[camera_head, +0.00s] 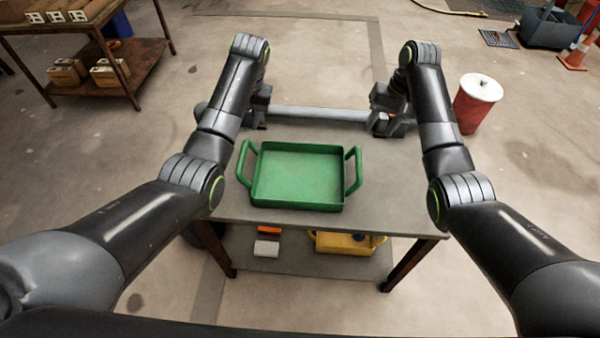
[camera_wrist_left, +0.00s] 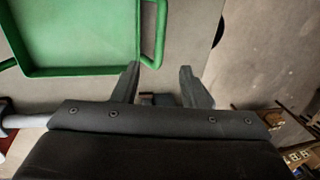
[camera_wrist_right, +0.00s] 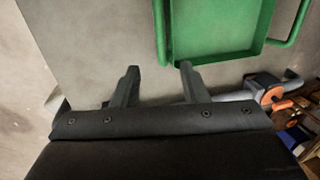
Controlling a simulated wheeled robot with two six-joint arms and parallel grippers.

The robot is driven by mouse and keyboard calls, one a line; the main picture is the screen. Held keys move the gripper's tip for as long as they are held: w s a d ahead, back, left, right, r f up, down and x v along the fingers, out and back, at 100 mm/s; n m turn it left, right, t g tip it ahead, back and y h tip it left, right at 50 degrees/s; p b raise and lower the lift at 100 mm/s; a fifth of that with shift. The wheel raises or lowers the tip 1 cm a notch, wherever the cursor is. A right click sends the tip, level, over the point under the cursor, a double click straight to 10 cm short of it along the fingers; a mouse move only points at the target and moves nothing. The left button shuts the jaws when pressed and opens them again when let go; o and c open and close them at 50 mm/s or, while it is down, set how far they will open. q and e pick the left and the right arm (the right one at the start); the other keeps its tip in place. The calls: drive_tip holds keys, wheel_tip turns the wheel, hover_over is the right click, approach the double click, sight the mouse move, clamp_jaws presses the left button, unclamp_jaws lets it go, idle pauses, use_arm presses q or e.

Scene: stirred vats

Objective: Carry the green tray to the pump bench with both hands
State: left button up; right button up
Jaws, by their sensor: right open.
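The green tray (camera_head: 298,203) lies flat and empty on a grey table (camera_head: 385,205), with a raised handle at its left (camera_head: 245,165) and right (camera_head: 353,172) ends. My left gripper (camera_head: 258,112) is beyond the tray's far left corner. In the left wrist view its fingers (camera_wrist_left: 162,78) are open and empty, with the left handle (camera_wrist_left: 157,38) ahead of them. My right gripper (camera_head: 388,118) is beyond the far right corner. In the right wrist view its fingers (camera_wrist_right: 157,78) are open and empty, with the right handle (camera_wrist_right: 160,30) ahead. Neither gripper appears to touch the tray.
A grey pipe (camera_head: 315,114) runs along the table's far side. A red drum (camera_head: 476,108) stands right of it. A yellow item (camera_head: 345,243) sits on the lower shelf. A wooden bench (camera_head: 125,68) with boxes stands at the back left. Floor is open between.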

sight(242, 155)
use_arm(q)
drive_tip(key=a+f, duration=0.1)
drive_tip(key=f, duration=0.4)
drive_tip(key=a+f, duration=0.1)
drive_tip(key=f, duration=0.4)
drive_tip(key=a+f, duration=0.1)
drive_tip(key=f, duration=0.4)
drive_tip(key=shift+a+f, duration=0.15)
drive_tip(key=shift+f, duration=0.25)
use_arm(e)
drive_tip(key=a+f, duration=0.1)
drive_tip(key=f, duration=0.4)
drive_tip(key=a+f, duration=0.1)
drive_tip(key=f, duration=0.4)
drive_tip(key=a+f, duration=0.1)
drive_tip(key=f, duration=0.4)
drive_tip(key=shift+a+f, duration=0.1)
drive_tip(key=shift+f, duration=0.3)
use_arm(q)
drive_tip(key=shift+c, duration=0.5)
use_arm(e)
drive_tip(key=shift+c, duration=0.4)
use_arm(q)
clamp_jaws()
use_arm(e)
clamp_jaws()
